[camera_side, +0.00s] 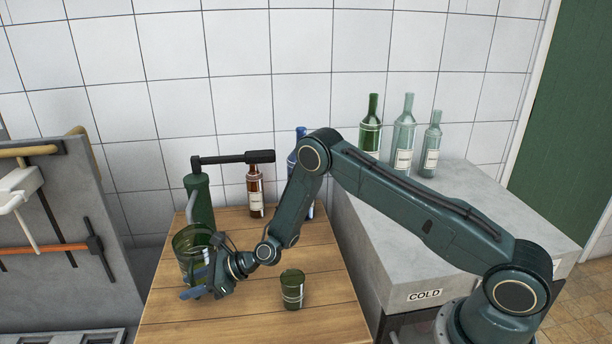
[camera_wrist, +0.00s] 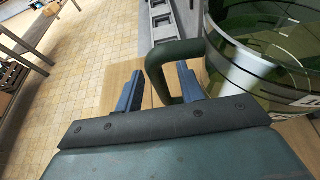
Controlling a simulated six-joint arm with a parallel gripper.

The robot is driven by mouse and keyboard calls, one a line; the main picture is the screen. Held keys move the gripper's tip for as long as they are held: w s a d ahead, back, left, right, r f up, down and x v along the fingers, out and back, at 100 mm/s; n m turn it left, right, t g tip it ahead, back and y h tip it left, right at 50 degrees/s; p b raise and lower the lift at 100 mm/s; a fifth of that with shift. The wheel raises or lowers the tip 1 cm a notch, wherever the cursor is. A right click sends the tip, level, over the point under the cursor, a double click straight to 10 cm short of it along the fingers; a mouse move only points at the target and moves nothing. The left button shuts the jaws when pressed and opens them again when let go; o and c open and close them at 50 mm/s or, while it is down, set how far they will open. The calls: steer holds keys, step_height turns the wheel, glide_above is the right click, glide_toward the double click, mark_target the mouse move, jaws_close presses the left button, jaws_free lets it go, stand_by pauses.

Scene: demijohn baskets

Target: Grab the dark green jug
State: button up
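The dark green jug (camera_side: 188,240), a wide see-through green vessel with a pale band, stands at the left edge of the wooden table. It fills the upper right of the wrist view (camera_wrist: 285,60). Its curved green handle (camera_wrist: 158,62) sticks out towards the left there. My gripper (camera_side: 197,277) is low beside the jug, with blue fingers apart. In the wrist view my gripper (camera_wrist: 159,72) has one finger on each side of the handle, which lies closer to the right finger. A gap shows at the left finger; contact at the right finger cannot be told.
A small green cup (camera_side: 292,288) stands on the wooden table (camera_side: 240,320) right of my gripper. Behind the jug are a green device with a black lever (camera_side: 198,198), a brown bottle (camera_side: 255,190) and a blue bottle (camera_side: 292,160). Several bottles stand on the grey counter (camera_side: 470,195).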

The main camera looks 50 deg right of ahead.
mark_target(189, 270)
steer(key=shift+c, duration=0.2)
jaws_close()
steer(key=shift+r, duration=0.4)
stand_by(0.4)
steer(key=shift+w+r, duration=0.1)
steer(key=shift+r, duration=1.35)
steer(key=s+a, duration=1.2)
steer(key=shift+s+a, duration=0.3)
steer(key=shift+s, duration=0.05)
stand_by(0.5)
